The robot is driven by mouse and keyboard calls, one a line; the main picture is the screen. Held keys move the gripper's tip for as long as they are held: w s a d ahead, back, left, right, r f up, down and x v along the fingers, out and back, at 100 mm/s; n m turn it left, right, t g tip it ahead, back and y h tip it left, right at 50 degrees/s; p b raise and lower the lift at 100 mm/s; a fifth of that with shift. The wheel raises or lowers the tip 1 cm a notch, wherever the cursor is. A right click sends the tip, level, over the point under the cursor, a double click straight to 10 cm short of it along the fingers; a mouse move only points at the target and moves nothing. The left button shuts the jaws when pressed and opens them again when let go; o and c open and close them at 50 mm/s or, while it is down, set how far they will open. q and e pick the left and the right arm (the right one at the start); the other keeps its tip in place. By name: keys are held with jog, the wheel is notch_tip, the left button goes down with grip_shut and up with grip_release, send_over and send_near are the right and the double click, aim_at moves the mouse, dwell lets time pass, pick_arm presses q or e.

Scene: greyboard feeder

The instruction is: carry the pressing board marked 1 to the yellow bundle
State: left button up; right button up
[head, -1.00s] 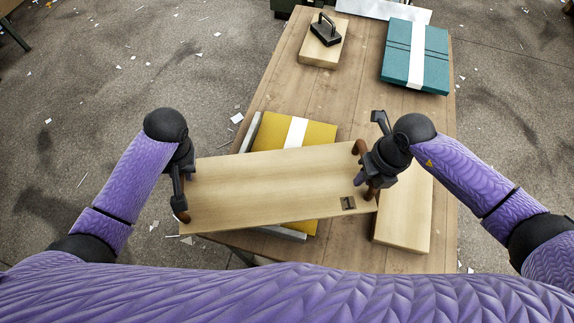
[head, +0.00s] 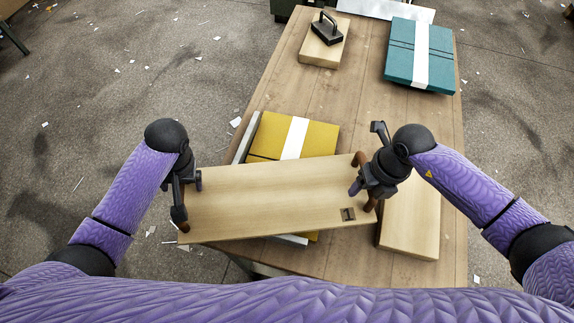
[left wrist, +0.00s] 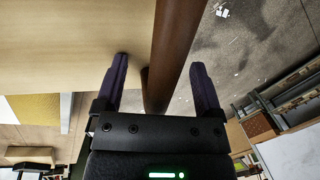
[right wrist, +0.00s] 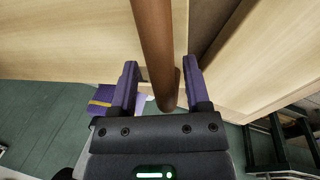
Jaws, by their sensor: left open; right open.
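The pressing board marked 1 (head: 270,199) is a long pale wooden board with a dark mark near its right front corner. It lies across the front part of the yellow bundle (head: 318,138), hiding much of it, and its left end overhangs the table. A brown handle is at each end. My left gripper (head: 184,203) is open around the left handle (left wrist: 177,45), which shows between its fingers. My right gripper (head: 364,187) is open around the right handle (right wrist: 155,45), also between its fingers. Exact contact between board and bundle is hidden.
A second pale board (head: 411,220) lies to the right, close to the marked board's right end. A teal bundle (head: 405,65) and a wooden block (head: 322,54) with a black-handled tool (head: 326,30) are at the back. The middle of the table (head: 352,118) is clear.

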pick_arm(q)
notch_tip(320, 180, up, 12)
jog(key=d, duration=0.2)
jog(key=shift+w+d+f, duration=0.15)
pick_arm(e)
jog(key=o, duration=0.4)
jog(key=shift+o, duration=0.2)
notch_tip(320, 180, up, 12)
jog(key=d, duration=0.2)
jog(key=shift+w+d+f, duration=0.15)
jog(key=shift+w, duration=0.05)
